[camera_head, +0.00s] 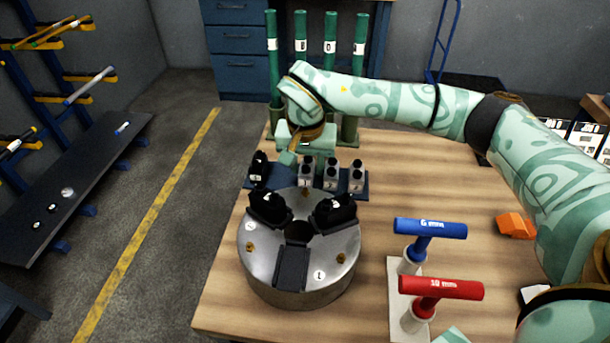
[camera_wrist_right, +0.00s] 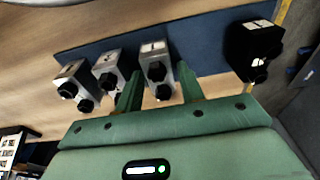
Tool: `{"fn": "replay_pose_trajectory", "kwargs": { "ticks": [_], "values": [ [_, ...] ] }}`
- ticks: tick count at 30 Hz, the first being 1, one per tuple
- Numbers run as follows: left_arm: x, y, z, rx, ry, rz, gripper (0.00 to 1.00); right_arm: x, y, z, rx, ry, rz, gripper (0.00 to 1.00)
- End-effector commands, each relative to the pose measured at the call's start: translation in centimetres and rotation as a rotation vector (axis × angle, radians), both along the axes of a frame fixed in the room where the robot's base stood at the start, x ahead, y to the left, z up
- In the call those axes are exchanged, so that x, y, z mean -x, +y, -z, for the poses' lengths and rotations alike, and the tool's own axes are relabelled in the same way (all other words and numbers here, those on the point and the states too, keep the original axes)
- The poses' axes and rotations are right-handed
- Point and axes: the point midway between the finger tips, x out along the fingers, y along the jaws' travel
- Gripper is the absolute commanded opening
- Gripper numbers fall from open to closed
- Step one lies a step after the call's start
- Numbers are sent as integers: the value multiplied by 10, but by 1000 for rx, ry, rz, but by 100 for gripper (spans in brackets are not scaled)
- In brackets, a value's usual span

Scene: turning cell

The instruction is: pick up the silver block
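Three silver blocks with black round ends stand in a row on a dark blue plate (camera_head: 364,190): a left one (camera_head: 305,173), a middle one (camera_head: 331,175) and a right one (camera_head: 357,177). My right gripper (camera_head: 302,160) is over the left one, pointing down. In the right wrist view my right gripper (camera_wrist_right: 158,72) is open, with one finger on each side of that same silver block (camera_wrist_right: 155,62) and small gaps showing. I cannot tell how far down the fingers reach. The other silver blocks (camera_wrist_right: 110,68) (camera_wrist_right: 71,82) stand beside it. My left gripper is not in view.
A black block (camera_head: 258,170) stands at the plate's left end. A round metal chuck (camera_head: 258,276) with black jaws is in front. Blue (camera_head: 430,228) and red (camera_head: 440,288) T-handled tools stand at right, near an orange piece (camera_head: 515,225). Green tubes (camera_head: 330,60) rise behind.

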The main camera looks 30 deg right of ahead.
Motion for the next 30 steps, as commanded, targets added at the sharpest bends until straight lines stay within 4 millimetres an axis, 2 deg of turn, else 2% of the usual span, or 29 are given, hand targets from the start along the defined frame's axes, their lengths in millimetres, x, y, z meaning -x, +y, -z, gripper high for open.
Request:
{"fn": "replay_pose_trajectory", "kwargs": {
  "ticks": [2, 9, 11, 13, 14, 22, 26, 30],
  "values": [
    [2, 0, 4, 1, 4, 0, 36, -1, -1, 10, -1, 1, 0, 38],
    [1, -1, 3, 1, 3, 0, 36, -2, -1, 8, 0, -3, 1, 38],
    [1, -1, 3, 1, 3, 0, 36, -2, -1, 8, 0, -3, 0, 24],
    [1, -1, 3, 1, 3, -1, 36, -2, -1, 8, 0, -3, 0, 5],
    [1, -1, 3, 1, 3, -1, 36, -2, -1, 8, 0, -3, 0, 0],
    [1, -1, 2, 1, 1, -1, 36, -2, -1, 6, -1, -4, 0, 0],
    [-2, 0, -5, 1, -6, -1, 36, -2, -1, -13, 0, -8, 0, 0],
    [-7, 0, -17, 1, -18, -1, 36, -2, -1, -48, 0, -11, 1, 0]
  ]
}}
